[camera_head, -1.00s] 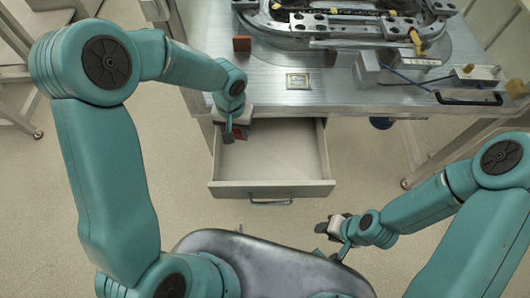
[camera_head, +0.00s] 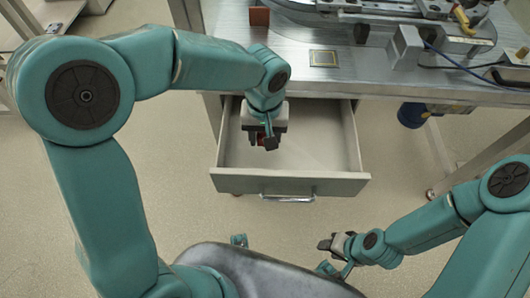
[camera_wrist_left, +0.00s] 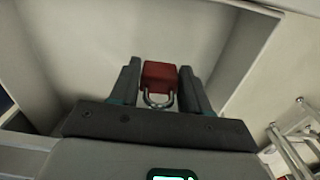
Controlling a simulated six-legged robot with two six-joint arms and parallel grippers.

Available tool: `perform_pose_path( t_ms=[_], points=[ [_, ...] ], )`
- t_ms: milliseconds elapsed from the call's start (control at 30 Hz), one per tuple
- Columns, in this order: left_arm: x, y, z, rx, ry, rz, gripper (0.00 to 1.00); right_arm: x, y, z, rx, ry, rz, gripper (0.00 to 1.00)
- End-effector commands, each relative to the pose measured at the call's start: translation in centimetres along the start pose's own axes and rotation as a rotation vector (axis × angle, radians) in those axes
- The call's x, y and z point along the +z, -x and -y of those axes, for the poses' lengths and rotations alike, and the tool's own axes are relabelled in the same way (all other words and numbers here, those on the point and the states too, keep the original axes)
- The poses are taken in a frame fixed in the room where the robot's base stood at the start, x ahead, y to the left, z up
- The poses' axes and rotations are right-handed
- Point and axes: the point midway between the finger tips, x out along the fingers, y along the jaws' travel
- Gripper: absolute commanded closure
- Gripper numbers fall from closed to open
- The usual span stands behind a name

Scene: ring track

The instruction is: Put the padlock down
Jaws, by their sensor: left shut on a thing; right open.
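The padlock (camera_wrist_left: 160,76) has a red body and a metal shackle. In the left wrist view it sits between the two dark fingers of my left gripper (camera_wrist_left: 158,88), which is shut on it. In the head view my left gripper (camera_head: 268,142) is over the open drawer (camera_head: 318,140), and only a little red of the padlock shows beside the fingers. The drawer is pale and looks empty inside. I cannot tell how high the padlock is above the drawer floor. My right gripper (camera_head: 330,245) is open and empty, low at the right, apart from the drawer.
The metal workbench (camera_head: 290,72) stands above the drawer. It carries a small framed plate (camera_head: 323,58), a brown block (camera_head: 259,16), a grey box (camera_head: 404,47) and a blue cable. A blue cylinder (camera_head: 412,115) is under the bench. The floor in front is clear.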

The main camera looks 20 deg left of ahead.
Motion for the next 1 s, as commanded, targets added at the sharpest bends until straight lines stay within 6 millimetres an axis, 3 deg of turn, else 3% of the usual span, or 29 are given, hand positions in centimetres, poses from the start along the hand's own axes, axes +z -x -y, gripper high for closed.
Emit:
perform_pose_path(
  t_ms=[33, 267, 500, 867, 900, 967, 1000],
  points=[
    [0.0, -1.3, 0.1, -0.002, 0.001, 0.003, 0.85, 0.0, -0.4, -0.2, 0.0, 0.0, 0.0, 0.57],
    [0.0, -3.3, 0.3, -0.001, 0.002, 0.001, 0.85, 0.0, -0.8, -0.3, 0.0, 0.0, 0.0, 0.57],
    [0.0, -6.9, 0.3, -0.001, 0.002, 0.002, 0.85, 0.0, -1.7, -0.6, 0.0, 0.0, 0.0, 0.57],
    [0.0, -7.5, 0.3, 0.0, 0.001, -0.001, 0.85, 0.0, -1.9, -0.7, 0.0, 0.0, 0.0, 0.57],
    [0.0, -7.5, 0.3, 0.0, 0.001, -0.001, 0.5, 0.0, -2.0, -0.7, 0.0, 0.0, 0.0, 0.57],
    [0.0, -7.3, 0.3, 0.0, 0.001, -0.001, 0.31, 0.0, -1.8, -0.7, 0.0, 0.0, 0.0, 0.57],
    [0.0, -7.3, 0.3, 0.0, 0.001, -0.001, 0.28, 0.0, -1.8, -0.7, 0.0, 0.0, 0.0, 0.57]
  ],
)
